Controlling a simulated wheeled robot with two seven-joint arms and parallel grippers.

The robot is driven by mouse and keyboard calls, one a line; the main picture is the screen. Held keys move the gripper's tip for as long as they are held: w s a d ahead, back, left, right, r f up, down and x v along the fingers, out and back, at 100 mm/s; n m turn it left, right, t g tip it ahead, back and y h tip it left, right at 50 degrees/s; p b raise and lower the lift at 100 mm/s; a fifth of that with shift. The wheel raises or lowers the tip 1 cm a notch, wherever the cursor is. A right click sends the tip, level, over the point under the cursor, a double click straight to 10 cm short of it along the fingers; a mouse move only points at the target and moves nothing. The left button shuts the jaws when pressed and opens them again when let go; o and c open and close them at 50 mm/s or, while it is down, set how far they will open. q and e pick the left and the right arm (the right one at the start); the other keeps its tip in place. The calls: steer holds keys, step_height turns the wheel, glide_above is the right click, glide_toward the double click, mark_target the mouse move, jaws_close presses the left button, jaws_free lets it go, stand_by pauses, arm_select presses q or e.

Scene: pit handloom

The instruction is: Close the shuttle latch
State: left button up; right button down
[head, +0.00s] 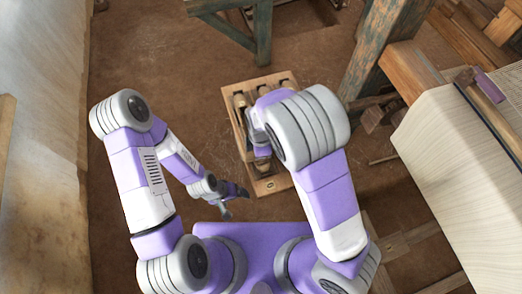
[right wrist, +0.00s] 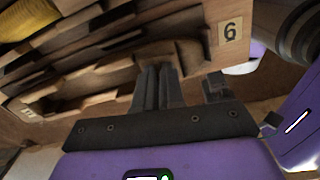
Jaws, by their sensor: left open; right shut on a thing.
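A wooden tray (head: 270,186) with compartments holding several wooden pieces stands on the floor at the middle of the head view. The right wrist view shows wooden parts close up, with a plate marked 6 (right wrist: 230,31). My right gripper (right wrist: 158,72) has its fingers close together against this wood. What lies between them is too small to make out. In the head view my right arm hides that gripper and part of the tray. I cannot make out the shuttle latch. My left gripper (head: 236,202) is open and empty, left of the tray's near end.
A green wooden frame (head: 262,38) stands behind the tray. A loom post (head: 375,50) and a wide roll of pale cloth (head: 455,150) are at the right. A pale wall (head: 45,130) runs along the left. The brown floor (head: 180,60) at the upper left is clear.

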steer(key=m+p, duration=0.1)
steer(key=m, duration=0.2)
steer(key=shift+r+p, duration=0.1)
steer(key=shift+p, duration=0.3)
steer(key=m+p, duration=0.1)
steer(key=m, duration=0.4)
steer(key=shift+p, duration=0.4)
steer(key=m+p, duration=0.1)
steer(key=m, duration=0.3)
steer(key=shift+m+p, duration=0.75)
steer(key=shift+m, duration=1.35)
steer(key=c, duration=1.5)
jaws_free()
